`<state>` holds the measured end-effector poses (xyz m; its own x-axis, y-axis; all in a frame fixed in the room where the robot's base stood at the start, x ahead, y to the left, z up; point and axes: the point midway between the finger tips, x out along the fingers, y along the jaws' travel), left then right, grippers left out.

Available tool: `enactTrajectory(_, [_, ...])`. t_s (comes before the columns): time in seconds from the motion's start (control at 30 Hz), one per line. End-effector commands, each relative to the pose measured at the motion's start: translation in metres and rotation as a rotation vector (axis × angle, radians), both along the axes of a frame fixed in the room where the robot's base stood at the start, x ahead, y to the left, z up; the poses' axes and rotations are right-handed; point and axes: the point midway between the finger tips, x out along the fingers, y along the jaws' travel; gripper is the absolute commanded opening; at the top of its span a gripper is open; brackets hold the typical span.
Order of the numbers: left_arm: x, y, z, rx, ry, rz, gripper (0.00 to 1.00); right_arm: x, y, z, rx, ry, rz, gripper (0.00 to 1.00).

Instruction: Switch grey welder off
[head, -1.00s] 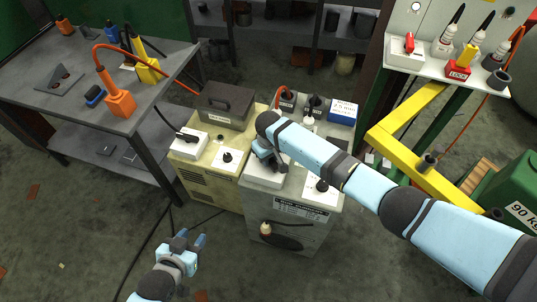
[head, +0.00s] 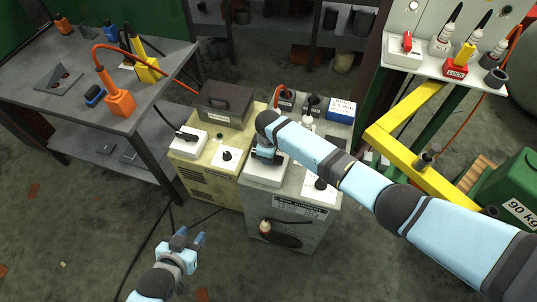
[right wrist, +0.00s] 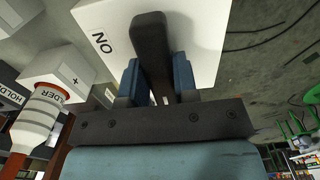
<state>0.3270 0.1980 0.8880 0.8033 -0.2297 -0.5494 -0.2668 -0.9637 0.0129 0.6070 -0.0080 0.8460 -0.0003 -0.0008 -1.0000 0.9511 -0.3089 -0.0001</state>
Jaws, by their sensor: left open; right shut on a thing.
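The grey welder (head: 285,228) stands on the floor at the centre of the head view. A white switch box (head: 262,177) sits on its top left. My right gripper (head: 266,158) is over this box. In the right wrist view, the right gripper (right wrist: 157,85) is shut on the dark switch lever (right wrist: 151,42) of the white box (right wrist: 203,32), which bears the word "ON". My left gripper (head: 190,240) is open and empty, in front of and to the left of the welders.
A yellowish welder (head: 208,185) with its own white switch box (head: 188,142) stands directly left. A work table (head: 70,60) is at left. A yellow frame (head: 405,150) and green weight (head: 512,190) are at right. Floor in front is mostly clear, with cables.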

Motion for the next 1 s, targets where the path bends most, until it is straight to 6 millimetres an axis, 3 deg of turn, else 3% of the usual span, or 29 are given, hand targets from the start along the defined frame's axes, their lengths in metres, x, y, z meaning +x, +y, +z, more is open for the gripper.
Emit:
enactTrajectory(0.47, [-0.0001,-0.0004,0.0005,-0.001,0.0,0.0,0.43,0.0011,0.0013,0.0018,0.003,-0.003,0.018,0.04])
enactTrajectory(0.5, [-0.0001,-0.0004,0.0006,-0.001,0.0,0.0,0.43,0.0011,0.0013,0.0018,0.003,-0.003,0.018,0.3])
enactTrajectory(0.6, [-0.0001,-0.0004,0.0006,-0.001,0.0,0.001,0.43,0.0009,0.0012,0.0015,0.002,-0.003,0.017,0.53])
enactTrajectory(1.0, [-0.0001,-0.0002,0.0006,-0.001,0.0,0.001,0.43,0.0006,0.001,0.0096,0.003,-0.002,0.016,0.53])
